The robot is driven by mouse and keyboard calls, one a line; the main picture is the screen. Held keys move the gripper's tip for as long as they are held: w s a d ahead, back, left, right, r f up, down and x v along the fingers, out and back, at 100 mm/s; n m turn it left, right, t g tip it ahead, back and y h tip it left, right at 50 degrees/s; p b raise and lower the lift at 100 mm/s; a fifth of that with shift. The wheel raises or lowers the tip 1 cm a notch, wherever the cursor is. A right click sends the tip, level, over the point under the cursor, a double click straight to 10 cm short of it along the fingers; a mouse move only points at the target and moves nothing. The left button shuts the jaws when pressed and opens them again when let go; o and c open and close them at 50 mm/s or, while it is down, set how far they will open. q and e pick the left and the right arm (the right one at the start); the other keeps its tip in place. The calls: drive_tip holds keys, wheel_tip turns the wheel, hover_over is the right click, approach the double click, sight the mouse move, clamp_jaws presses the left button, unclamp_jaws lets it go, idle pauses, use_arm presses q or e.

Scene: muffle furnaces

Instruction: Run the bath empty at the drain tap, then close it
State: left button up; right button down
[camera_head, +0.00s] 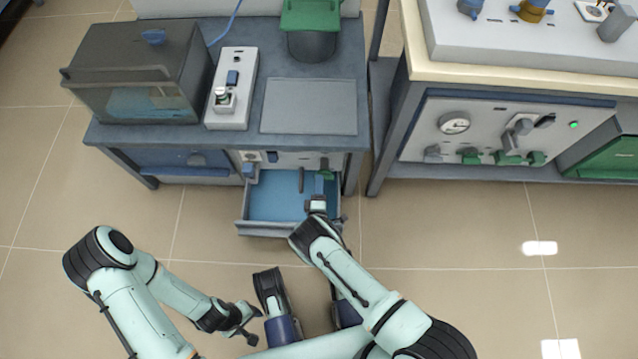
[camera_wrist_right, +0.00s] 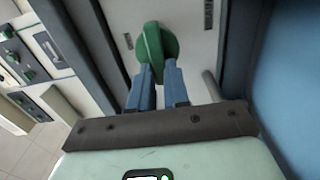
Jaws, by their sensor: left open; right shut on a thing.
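A green tap handle (camera_wrist_right: 155,48) sits on a light panel in the right wrist view, between the two blue fingers of my right gripper (camera_wrist_right: 160,80). My right gripper (camera_head: 321,183) is shut on this handle, low on the bench front. In the head view my arm partly hides the handle. An open tray with a blue inside (camera_head: 243,222) stands out from the bench below the panel. A dark box with a clear front and blue inside (camera_head: 150,100) stands on the bench; I cannot tell whether it is the bath. My left gripper (camera_head: 250,324) is open and empty, low over the floor.
A grey control box (camera_head: 231,88) and a flat grey plate (camera_head: 309,106) lie on the bench top. A green-topped device (camera_head: 311,15) stands behind them. To the right, a second bench has a panel with a gauge (camera_head: 454,123) and several green knobs. The floor in front is clear.

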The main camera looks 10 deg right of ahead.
drive_tip(key=shift+w+r, duration=0.1)
drive_tip(key=shift+w, duration=0.05)
idle(0.3)
drive_tip(key=c, duration=1.1)
unclamp_jaws()
